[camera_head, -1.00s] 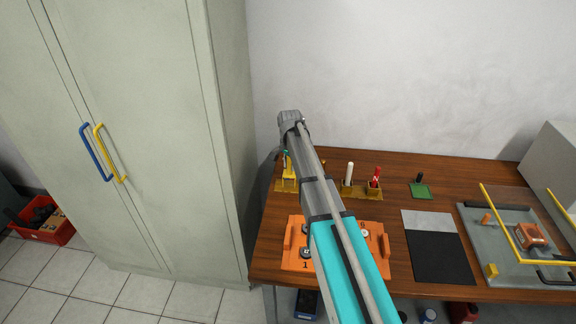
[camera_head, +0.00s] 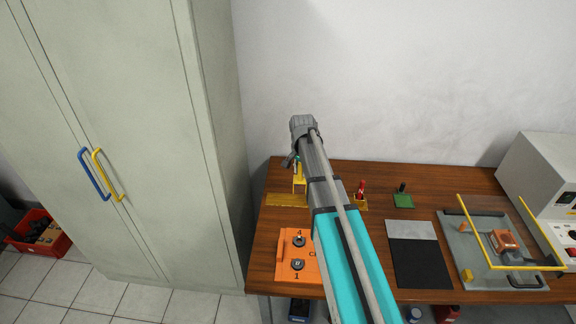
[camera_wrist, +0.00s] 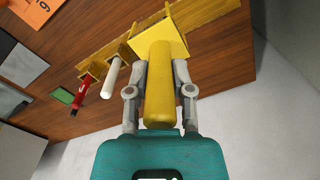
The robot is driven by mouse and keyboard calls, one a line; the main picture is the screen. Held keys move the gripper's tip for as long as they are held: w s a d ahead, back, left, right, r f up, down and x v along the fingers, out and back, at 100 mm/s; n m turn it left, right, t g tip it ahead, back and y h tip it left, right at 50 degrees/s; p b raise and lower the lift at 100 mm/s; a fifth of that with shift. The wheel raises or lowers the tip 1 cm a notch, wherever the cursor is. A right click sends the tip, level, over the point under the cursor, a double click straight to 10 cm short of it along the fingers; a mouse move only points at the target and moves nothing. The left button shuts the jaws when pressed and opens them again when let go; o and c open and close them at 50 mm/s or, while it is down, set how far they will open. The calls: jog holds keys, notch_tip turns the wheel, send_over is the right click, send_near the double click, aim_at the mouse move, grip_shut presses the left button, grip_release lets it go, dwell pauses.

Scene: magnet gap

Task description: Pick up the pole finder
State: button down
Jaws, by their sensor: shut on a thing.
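The pole finder (camera_wrist: 159,90) has a thick yellow handle with a square yellow plate and short prongs at its far end. My gripper (camera_wrist: 160,70) is shut on the handle, one finger on each side. In the head view the yellow pole finder (camera_head: 299,186) hangs upright below my gripper (camera_head: 295,161), by the right end of the bare left part of the yellow rack (camera_head: 285,201). It looks lifted; the gap to the rack is hard to judge. My arm hides part of the rack.
A white rod (camera_wrist: 110,78) and a red stick (camera_head: 361,190) stand in the rack. A green block (camera_head: 403,202), orange plate (camera_head: 284,268), black mat (camera_head: 420,263) and grey fixture with yellow bars (camera_head: 470,245) are on the wooden table. A cabinet (camera_head: 150,130) stands left, a wall behind.

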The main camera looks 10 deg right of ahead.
jog(key=shift+s+d+r+p, duration=0.4)
jog(key=shift+s+d+r, duration=0.15)
jog(key=shift+s+d, duration=0.3)
jog(key=shift+s+d+r+p, duration=0.4)
jog(key=shift+s+d+r, duration=0.1)
jog(key=shift+s+d, duration=0.35)
jog(key=shift+a, duration=0.1)
jog(key=shift+f, duration=0.1)
jog(key=shift+s+a, duration=0.1)
